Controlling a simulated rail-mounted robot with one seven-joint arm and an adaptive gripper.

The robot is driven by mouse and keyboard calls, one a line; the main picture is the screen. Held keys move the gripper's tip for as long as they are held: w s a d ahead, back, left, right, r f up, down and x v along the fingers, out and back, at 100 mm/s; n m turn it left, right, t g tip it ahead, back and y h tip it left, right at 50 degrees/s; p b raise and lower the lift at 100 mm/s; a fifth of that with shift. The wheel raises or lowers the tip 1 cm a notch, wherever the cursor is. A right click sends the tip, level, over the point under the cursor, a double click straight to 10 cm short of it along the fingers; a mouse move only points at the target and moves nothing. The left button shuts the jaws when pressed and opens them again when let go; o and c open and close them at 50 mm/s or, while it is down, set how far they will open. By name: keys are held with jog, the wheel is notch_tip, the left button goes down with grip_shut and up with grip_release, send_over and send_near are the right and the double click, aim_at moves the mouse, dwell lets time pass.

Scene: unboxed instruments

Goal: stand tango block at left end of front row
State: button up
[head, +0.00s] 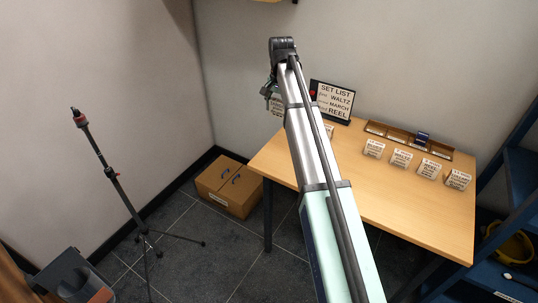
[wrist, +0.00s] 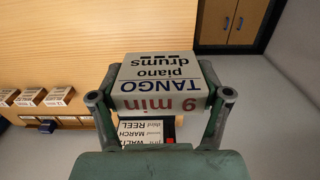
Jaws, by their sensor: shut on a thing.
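The tango block (wrist: 160,82) is a white block lettered TANGO, piano, drums and 9 min, upside down in the wrist view. My gripper (wrist: 160,98) is shut on it, one finger at each side. In the head view the block (head: 277,104) is partly hidden by my gripper (head: 271,93), left of the set list sign and beyond the table's left part. A row of white lettered blocks (head: 401,158) stands on the table, running toward the right. Another small white piece (head: 329,130) shows at the row's left, mostly hidden by my arm.
A black set list sign (head: 333,101) stands at the table's back, naming waltz, march and reel. A wooden compartment tray (head: 376,128) holds a dark blue item (head: 421,138). The table's front (head: 400,210) is clear. A cardboard box (head: 229,187) and a tripod stand (head: 127,198) are left.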

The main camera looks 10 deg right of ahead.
aim_at(278, 156)
notch_tip(278, 156, down, 19)
jog(key=p, duration=0.2)
jog(key=shift+f+p, duration=0.1)
jog(key=shift+p, duration=0.3)
jog(key=shift+f, duration=0.15)
jog(key=o, duration=1.1)
jog(key=shift+o, duration=0.2)
notch_tip(278, 156, up, 12)
jog(key=b, duration=0.2)
